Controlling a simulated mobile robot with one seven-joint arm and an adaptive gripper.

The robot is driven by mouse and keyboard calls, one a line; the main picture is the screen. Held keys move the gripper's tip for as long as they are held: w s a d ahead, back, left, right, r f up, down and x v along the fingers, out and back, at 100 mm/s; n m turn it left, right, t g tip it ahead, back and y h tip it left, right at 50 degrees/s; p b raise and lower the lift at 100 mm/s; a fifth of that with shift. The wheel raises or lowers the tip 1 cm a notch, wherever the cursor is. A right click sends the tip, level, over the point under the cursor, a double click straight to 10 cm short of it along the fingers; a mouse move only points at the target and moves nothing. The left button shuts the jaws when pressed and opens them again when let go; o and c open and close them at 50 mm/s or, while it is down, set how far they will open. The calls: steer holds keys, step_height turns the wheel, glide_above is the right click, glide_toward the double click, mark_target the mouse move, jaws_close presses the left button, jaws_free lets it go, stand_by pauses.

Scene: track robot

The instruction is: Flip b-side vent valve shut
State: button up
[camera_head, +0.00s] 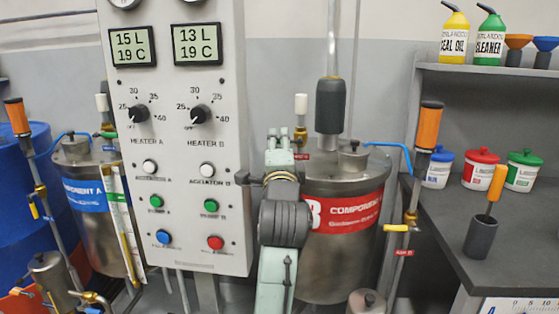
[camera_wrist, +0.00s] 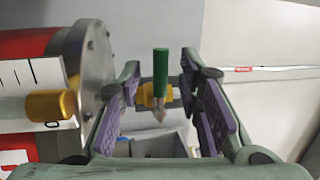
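The component B tank (camera_head: 335,240) is steel with a red label. On its lid stands a fitting with a white top and a brass body (camera_head: 300,135), and a small red tag hangs below. In the wrist view a green valve handle (camera_wrist: 160,72) on a brass body (camera_wrist: 152,96) shows between my fingers. My gripper (camera_head: 284,140) is at the lid, just left of the fitting, and hides the handle in the head view. In the wrist view my gripper (camera_wrist: 161,78) is open, with purple pads on either side of the handle, apart from it.
The control panel (camera_head: 180,250) stands close to the left of my arm. A mixer (camera_head: 330,105) rises from the B lid, with a blue hose at right. A brass knob (camera_wrist: 52,105) sits near my left finger in the wrist view. A workbench (camera_head: 500,245) is far right.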

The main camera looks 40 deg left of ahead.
steer(key=v, duration=0.9)
steer(key=shift+s+d, duration=0.2)
steer(key=shift+s, duration=0.05)
steer(key=shift+f, duration=0.1)
